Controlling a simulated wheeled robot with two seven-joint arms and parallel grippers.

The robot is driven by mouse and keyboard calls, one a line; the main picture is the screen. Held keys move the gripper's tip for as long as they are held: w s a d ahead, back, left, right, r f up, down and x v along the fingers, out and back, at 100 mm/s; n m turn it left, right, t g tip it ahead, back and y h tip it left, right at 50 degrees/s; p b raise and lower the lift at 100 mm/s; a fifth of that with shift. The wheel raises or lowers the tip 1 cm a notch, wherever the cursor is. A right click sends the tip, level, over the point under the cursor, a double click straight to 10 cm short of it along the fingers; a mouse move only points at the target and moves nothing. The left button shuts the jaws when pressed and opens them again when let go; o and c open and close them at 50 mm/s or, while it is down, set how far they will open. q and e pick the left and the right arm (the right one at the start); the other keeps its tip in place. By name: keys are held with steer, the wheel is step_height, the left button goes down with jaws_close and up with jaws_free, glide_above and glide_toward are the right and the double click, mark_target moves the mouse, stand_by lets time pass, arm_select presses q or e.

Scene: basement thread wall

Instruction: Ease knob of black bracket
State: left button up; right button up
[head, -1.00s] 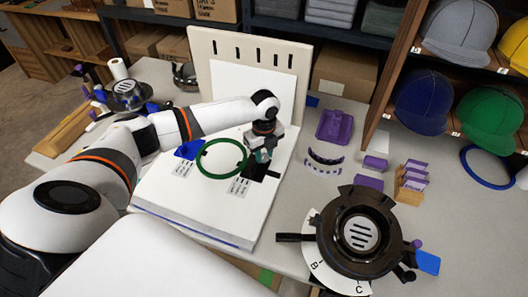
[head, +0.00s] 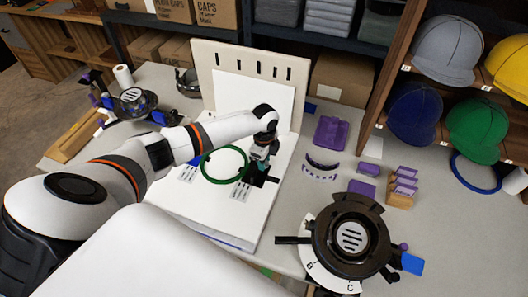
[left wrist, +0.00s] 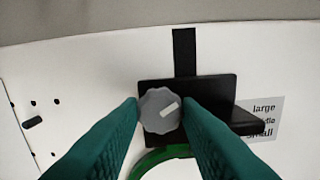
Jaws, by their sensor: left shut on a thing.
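The black bracket (left wrist: 215,95) sits on the white board, with a grey scalloped knob (left wrist: 160,109) on its face. The knob has a pale pointer mark that slants up to the right. My left gripper (left wrist: 161,112) has its two green fingers on either side of the knob, shut on it. In the head view my left gripper (head: 258,168) reaches down over the bracket (head: 270,179), which is partly hidden behind it. The right gripper is not in view.
A green ring (head: 224,165) lies on the white board (head: 215,220) beside the bracket. A label (left wrist: 262,115) is at the bracket's right. A round black device (head: 350,240) stands to the right, near purple parts (head: 330,133). Caps fill the shelf at right.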

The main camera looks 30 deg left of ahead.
arm_select(q)
steer(key=n+p, duration=0.4)
steer(key=n, duration=0.1)
steer(key=shift+r+n, duration=0.2)
steer(key=shift+n, duration=0.1)
steer(key=shift+n+p, duration=0.75)
steer(key=shift+n, duration=0.45)
steer(key=shift+f+n+p, duration=0.1)
steer(key=shift+n+p, duration=0.5)
steer(key=shift+n, duration=0.9)
steer(key=o, duration=1)
step_height(320, 180, up, 12)
steer(key=shift+f, duration=0.1)
